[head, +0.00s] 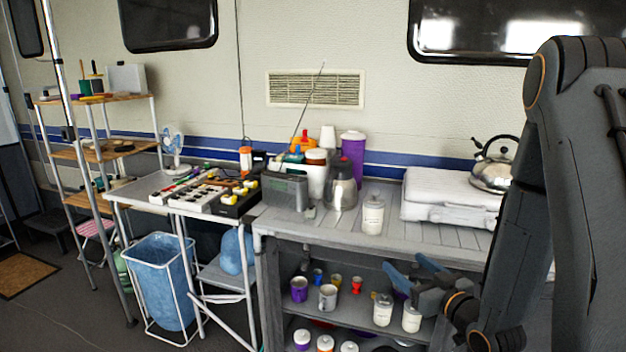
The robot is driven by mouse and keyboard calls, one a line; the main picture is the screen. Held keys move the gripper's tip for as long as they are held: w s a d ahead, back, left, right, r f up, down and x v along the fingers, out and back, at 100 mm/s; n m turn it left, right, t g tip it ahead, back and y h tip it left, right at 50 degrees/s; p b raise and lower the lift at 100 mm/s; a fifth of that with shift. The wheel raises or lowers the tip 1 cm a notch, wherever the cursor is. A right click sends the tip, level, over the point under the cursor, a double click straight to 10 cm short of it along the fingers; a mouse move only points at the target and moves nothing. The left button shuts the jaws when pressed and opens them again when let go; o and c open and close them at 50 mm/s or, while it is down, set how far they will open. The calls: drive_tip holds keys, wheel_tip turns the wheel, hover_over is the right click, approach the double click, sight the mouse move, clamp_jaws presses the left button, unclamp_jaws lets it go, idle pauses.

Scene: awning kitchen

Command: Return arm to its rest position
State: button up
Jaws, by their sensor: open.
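My arm stands at the right side of the head view, large and dark grey, folded with its upper link upright. My gripper (412,274) is at its lower end, with blue fingers spread open and nothing between them. It hangs in front of the grey counter's open shelf, below the worktop edge. How far it is from the shelf I cannot tell. My arm hides the right end of the counter (290,228).
Cups and jars stand on the shelf below. A blue bin (163,280) and a wooden rack (105,150) are at left.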

drive_tip(key=s+a+r+m+g+h, duration=0.1)
drive_tip(key=s+a+m+g+h, duration=0.1)
drive_tip(key=s+g, duration=0.6)
drive_tip(key=s+a+m+g+h, duration=0.2)
drive_tip(key=s+g, duration=0.6)
drive_tip(key=s, duration=0.9)
drive_tip(key=shift+a+r+h, duration=0.2)
drive_tip(key=shift+r+h, duration=0.15)
drive_tip(key=shift+h, duration=0.55)
